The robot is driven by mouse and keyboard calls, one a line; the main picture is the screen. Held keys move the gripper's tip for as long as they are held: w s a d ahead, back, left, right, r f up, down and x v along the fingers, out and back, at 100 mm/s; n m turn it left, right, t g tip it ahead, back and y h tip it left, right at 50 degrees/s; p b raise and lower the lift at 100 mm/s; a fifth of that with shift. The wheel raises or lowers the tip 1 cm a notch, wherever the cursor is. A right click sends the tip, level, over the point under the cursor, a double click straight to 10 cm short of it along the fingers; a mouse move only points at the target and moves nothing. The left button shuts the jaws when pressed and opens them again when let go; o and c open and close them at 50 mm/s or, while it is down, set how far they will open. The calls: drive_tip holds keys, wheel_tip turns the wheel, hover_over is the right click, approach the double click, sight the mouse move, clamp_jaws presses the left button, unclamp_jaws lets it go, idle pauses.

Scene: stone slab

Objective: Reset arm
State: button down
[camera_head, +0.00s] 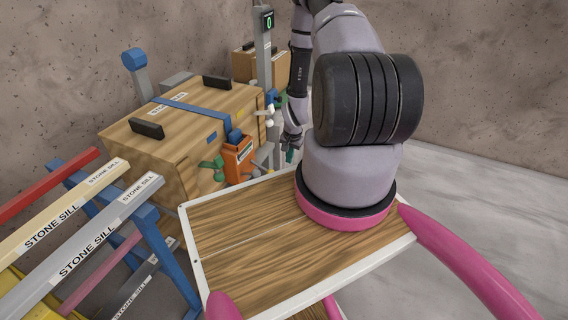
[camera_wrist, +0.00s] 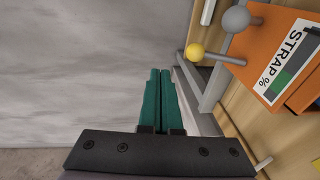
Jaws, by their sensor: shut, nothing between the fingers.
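My gripper (camera_wrist: 160,74) has two teal fingers that lie side by side, shut and empty. In the wrist view it points over the grey floor, to the left of the orange strap box. In the head view its teal tip (camera_head: 290,156) shows low beyond the far edge of my wooden deck. My arm rises from the deck and bends over and down towards the crate's right side. Part of the wrist is hidden behind the arm.
A wooden crate (camera_head: 160,150) with a blue strap stands at the left, with an orange box (camera_head: 238,158) marked STRAP (camera_wrist: 285,65) and knobbed levers (camera_wrist: 194,52) on its side. Stone sills (camera_head: 88,240) lie on a blue rack at the near left. Open floor (camera_head: 490,200) lies right.

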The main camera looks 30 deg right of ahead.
drive_tip(key=shift+s+d+r, duration=0.2)
drive_tip(key=shift+s+r, duration=0.2)
drive_tip(key=shift+r, duration=0.25)
